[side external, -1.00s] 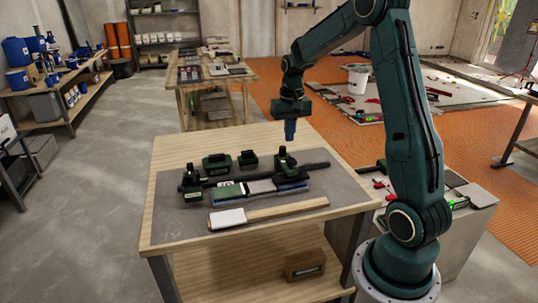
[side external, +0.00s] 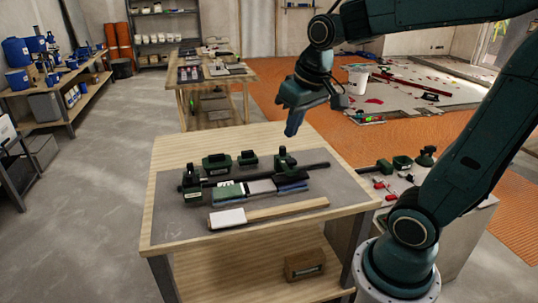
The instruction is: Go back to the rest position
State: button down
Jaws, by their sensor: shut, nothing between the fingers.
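My gripper (side external: 291,130) is in the side external view, above the far right part of the wooden workbench. It points down with a tilt, its fingers are together, and it holds nothing. It is apart from the bench top and the tools. My dark green arm reaches in from the right, with its upper links high and its base at the lower right.
The workbench (side external: 172,148) has a grey mat (side external: 165,215) with several green and black tools and a wooden-handled tool (side external: 268,213). A side stand (side external: 452,225) behind my base bears green tools and small red pieces. A white bucket (side external: 358,80) stands farther back.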

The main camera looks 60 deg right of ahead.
jog(key=s+a+n+t, duration=0.2)
jog(key=s+a, duration=0.4)
jog(key=s, duration=0.3)
jog(key=shift+s+a+f+n+y, duration=0.15)
jog(key=shift+s+a+n+y, duration=0.1)
jog(key=shift+n+y, duration=0.25)
